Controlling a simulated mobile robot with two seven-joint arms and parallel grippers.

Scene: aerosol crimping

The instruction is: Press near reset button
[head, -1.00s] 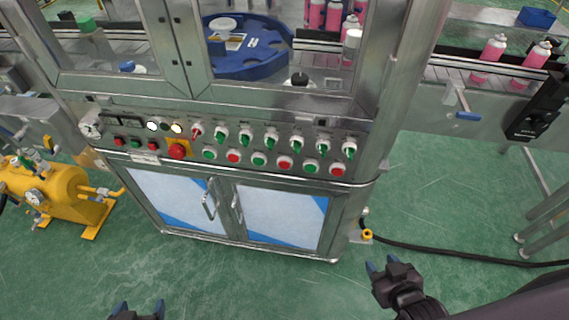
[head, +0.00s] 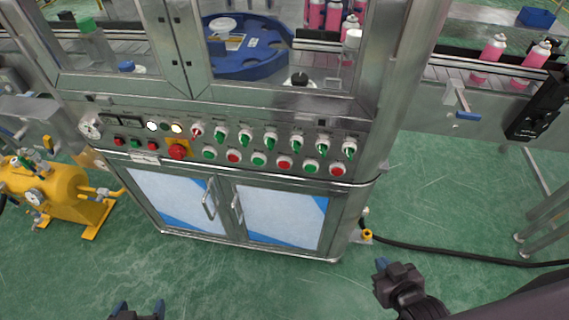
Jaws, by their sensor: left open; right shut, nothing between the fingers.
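The machine's control panel (head: 240,128) carries rows of buttons and switches. Green and red push buttons, such as a red one (head: 337,170) at the right end, sit under several green-handled selectors (head: 297,143). A red emergency knob on a yellow plate (head: 177,150) and a small group of red and green buttons (head: 119,141) are on the left. No readable label tells which is the reset button. My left gripper (head: 139,305) is open at the bottom edge, mostly cut off. My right gripper (head: 381,264) is shut and empty, below and right of the panel. Neither touches the panel.
Cabinet doors (head: 180,198) with handles are under the panel. A yellow tank unit (head: 55,190) stands left. Pink cans (head: 491,50) are on the conveyor at right. A black cable (head: 470,257) lies on the green floor. The space before the panel is clear.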

